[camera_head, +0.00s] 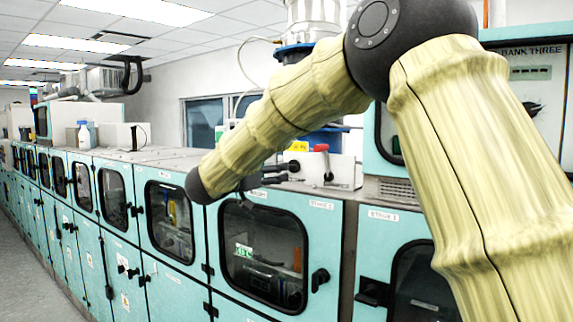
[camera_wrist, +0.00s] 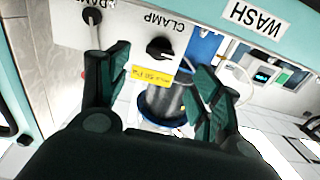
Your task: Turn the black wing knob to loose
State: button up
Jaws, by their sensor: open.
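The black wing knob (camera_wrist: 160,48) is on a white panel marked CLAMP, which appears inverted in the wrist view. A yellow label (camera_wrist: 148,76) sits just beside it. My gripper (camera_wrist: 161,72) is open and empty, with one dark green finger on each side of the picture. The knob shows between and beyond the fingertips, and no finger visibly touches it. In the head view my gripper (camera_head: 279,174) is in front of the white panel box (camera_head: 345,172), and the knob is hard to tell from the dark fingers there.
A lever (camera_wrist: 93,17) marked DRAIN is close to one finger; its red handle (camera_head: 321,148) shows in the head view. Teal cabinets (camera_head: 172,215) with windows run along the row, with floor at far left.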

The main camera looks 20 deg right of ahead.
aim_at(291, 167)
jog(key=p+x, duration=0.3)
jog(key=x, duration=0.5)
jog(key=c, duration=1)
jog(key=shift+c, duration=0.2)
